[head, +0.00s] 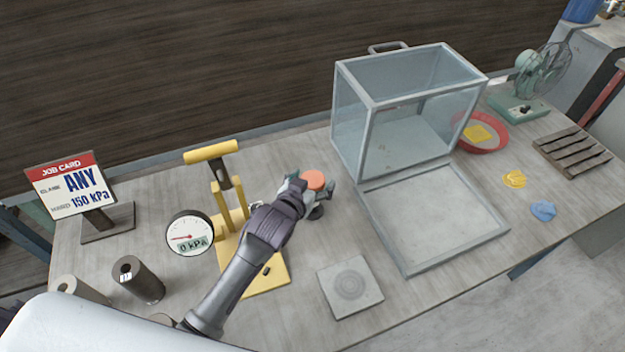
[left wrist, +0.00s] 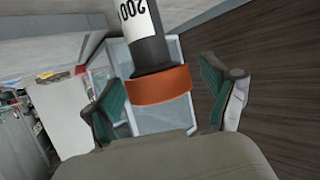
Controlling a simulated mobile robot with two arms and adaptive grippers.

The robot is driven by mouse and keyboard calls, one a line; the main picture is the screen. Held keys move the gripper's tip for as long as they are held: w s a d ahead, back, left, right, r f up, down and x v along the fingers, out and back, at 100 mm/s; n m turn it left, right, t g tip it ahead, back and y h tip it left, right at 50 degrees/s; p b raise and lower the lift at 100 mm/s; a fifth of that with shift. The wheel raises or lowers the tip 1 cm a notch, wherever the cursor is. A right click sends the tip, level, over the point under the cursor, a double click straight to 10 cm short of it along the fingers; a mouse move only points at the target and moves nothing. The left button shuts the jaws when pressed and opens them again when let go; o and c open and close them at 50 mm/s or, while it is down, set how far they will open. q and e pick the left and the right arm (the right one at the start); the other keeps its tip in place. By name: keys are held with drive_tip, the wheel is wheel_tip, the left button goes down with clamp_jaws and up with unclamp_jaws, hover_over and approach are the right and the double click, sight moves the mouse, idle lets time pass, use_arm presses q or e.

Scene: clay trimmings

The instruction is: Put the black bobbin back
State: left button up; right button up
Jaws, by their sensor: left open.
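My left gripper (head: 308,192) is open over the table, to the right of the yellow press. Between its fingers is a dark piece with an orange end (head: 314,179); its black foot (head: 316,212) shows just below the gripper. In the left wrist view, the open fingers of the left gripper (left wrist: 165,95) stand either side of the orange band (left wrist: 160,86), with gaps. A dark shaft with a white label reading 200 (left wrist: 150,50) extends from it. I cannot tell whether this is the black bobbin. My right gripper is not in view.
The yellow press (head: 212,152) with its gauge (head: 190,233) stands left. Dark and grey hollow cylinders (head: 138,281) stand at front left beside the job card (head: 68,185). A clear-walled box (head: 400,130) with its door down, a grey square plate (head: 350,286) and a red dish (head: 500,143) are rightward.

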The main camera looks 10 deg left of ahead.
use_arm(q)
drive_tip(key=shift+r, duration=0.3)
drive_tip(key=b+v, duration=0.1)
drive_tip(key=v, duration=1.1)
